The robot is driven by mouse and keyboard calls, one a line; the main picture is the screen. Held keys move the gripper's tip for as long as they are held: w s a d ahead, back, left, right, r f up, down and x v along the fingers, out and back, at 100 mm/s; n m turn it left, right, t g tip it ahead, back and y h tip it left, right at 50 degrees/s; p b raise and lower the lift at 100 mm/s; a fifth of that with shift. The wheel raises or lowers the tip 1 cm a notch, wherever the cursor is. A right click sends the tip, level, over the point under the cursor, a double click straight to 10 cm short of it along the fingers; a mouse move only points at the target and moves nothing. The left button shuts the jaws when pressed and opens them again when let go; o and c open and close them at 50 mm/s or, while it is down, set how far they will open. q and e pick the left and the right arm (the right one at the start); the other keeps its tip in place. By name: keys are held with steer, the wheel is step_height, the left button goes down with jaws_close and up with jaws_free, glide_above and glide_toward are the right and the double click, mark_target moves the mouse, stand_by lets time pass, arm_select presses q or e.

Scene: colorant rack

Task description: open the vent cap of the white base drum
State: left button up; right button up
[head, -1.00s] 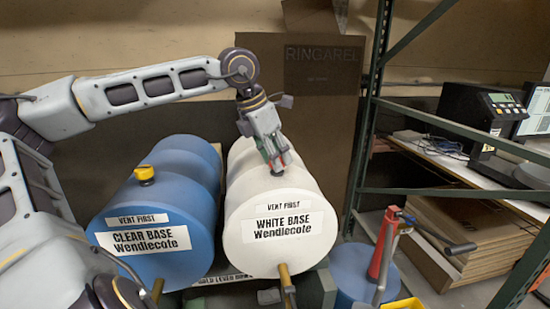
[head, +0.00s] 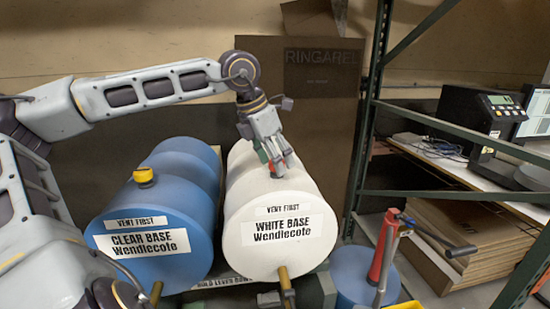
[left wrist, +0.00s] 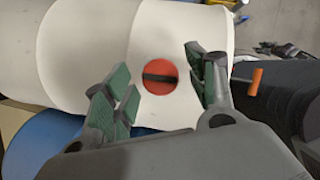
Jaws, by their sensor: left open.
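The white base drum (head: 281,240) lies on its side with its labelled end facing me. Its vent cap (left wrist: 160,74) is a round red cap with a dark bar across it, on top of the drum; part of it shows in the head view (head: 279,171) beside the fingers. My left gripper (head: 273,160) is above the cap, pointing down. In the left wrist view its green-padded fingers (left wrist: 163,85) are open, one on each side of the cap, with a gap to it on both sides. My right gripper is not in view.
The blue clear base drum (head: 152,244), with a yellow cap (head: 143,177), lies to the left. A brass tap (head: 284,278) sticks out of the white drum's front. A green rack post (head: 366,120) and a red-handled pump (head: 383,250) stand to the right.

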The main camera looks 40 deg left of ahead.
arm_select(q)
steer(key=v, duration=1.2)
stand_by(0.8)
step_height(320, 180, up, 22)
steer(key=p, duration=2.1)
steer(key=shift+p, duration=0.4)
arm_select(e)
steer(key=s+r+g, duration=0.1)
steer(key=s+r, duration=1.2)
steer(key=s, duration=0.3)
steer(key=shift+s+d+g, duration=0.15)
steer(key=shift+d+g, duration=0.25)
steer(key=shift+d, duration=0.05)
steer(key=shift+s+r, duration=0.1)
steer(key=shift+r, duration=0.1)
